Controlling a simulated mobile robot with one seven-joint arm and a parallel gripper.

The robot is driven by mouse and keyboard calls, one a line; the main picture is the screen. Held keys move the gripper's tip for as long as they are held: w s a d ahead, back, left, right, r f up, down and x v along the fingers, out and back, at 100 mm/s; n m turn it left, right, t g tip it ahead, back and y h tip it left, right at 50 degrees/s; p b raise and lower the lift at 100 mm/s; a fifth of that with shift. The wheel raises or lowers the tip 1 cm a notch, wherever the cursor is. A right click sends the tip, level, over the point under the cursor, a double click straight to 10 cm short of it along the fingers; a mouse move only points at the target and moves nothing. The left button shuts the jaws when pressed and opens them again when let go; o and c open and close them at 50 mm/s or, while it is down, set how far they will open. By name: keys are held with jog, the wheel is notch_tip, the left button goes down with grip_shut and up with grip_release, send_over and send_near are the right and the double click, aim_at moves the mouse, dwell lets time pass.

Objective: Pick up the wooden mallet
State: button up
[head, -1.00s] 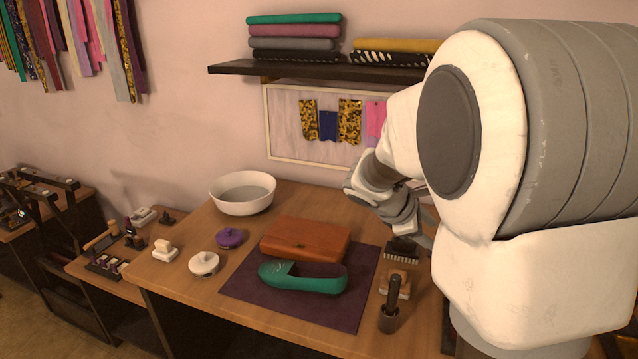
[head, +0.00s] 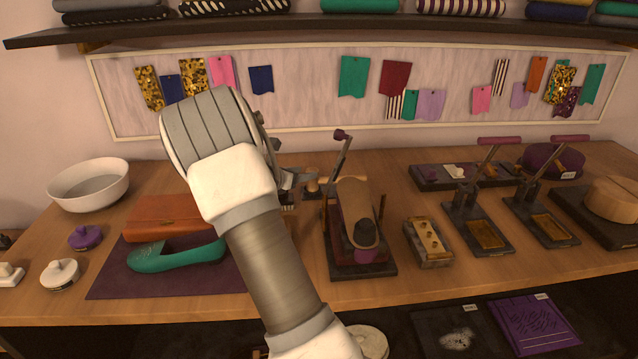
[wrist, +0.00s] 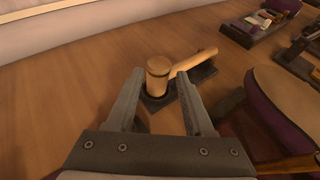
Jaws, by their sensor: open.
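The wooden mallet (wrist: 158,72) rests on a small dark stand (wrist: 180,84) on the table in the wrist view. Its round, light-wood head is upright in the stand, and its handle points to the upper right. My gripper (wrist: 160,88) is open, with its two fingers pointing toward the mallet head, one on each side of it in the picture. I cannot tell whether they reach around it. In the head view, part of the mallet (head: 312,180) shows just right of my gripper (head: 291,180), and the rest is hidden.
A press-like tool with a curved wooden part (head: 353,212) stands close to the right of the mallet. A block with brass knobs (head: 430,242) and hand presses (head: 482,225) are farther right.

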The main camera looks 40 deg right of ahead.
aim_at(336, 180)
jog(key=x, duration=0.9)
jog(key=shift+w+f+b, duration=0.1)
jog(key=shift+w+b, duration=0.05)
jog(key=shift+b, duration=0.2)
grip_shut()
